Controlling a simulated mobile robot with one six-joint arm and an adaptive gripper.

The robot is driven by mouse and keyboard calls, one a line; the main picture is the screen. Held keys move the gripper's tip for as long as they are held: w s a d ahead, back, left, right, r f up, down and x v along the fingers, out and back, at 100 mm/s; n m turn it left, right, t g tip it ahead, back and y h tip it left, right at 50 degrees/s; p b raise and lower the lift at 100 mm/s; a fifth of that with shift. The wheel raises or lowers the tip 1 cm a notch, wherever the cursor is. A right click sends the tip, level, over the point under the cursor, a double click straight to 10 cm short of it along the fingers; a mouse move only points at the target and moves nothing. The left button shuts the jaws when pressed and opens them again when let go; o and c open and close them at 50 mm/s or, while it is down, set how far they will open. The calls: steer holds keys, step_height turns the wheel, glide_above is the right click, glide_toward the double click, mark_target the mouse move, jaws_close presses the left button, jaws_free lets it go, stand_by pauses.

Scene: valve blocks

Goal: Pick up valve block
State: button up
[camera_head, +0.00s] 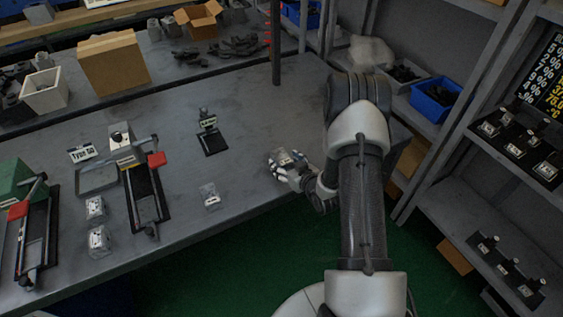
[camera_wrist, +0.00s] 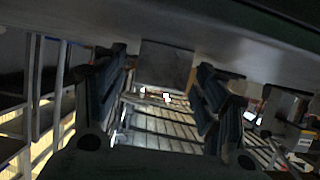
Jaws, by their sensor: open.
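Several small grey metal valve blocks stand on the workbench in the head view: one alone near the front edge (camera_head: 210,196), and two at the left, an upper one (camera_head: 95,208) and a lower one (camera_head: 99,241). My gripper (camera_head: 284,165) is low over the bench near its front edge, right of the lone block. A grey block (camera_head: 288,157) shows at its fingers, partly hidden. In the wrist view, which looks upside down, my gripper (camera_wrist: 163,75) is open. A grey block (camera_wrist: 167,62) lies between the two spread fingers, and I cannot tell whether they touch it.
Left on the bench (camera_head: 250,120) are two black fixtures with red handles, the right one (camera_head: 146,195) nearer me. A small black stand (camera_head: 210,135) is behind the lone block. A dark post (camera_head: 276,45) rises at the back. Shelves (camera_head: 520,190) stand at the right.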

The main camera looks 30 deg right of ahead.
steer(key=shift+c, duration=0.6)
steer(key=c, duration=1.3)
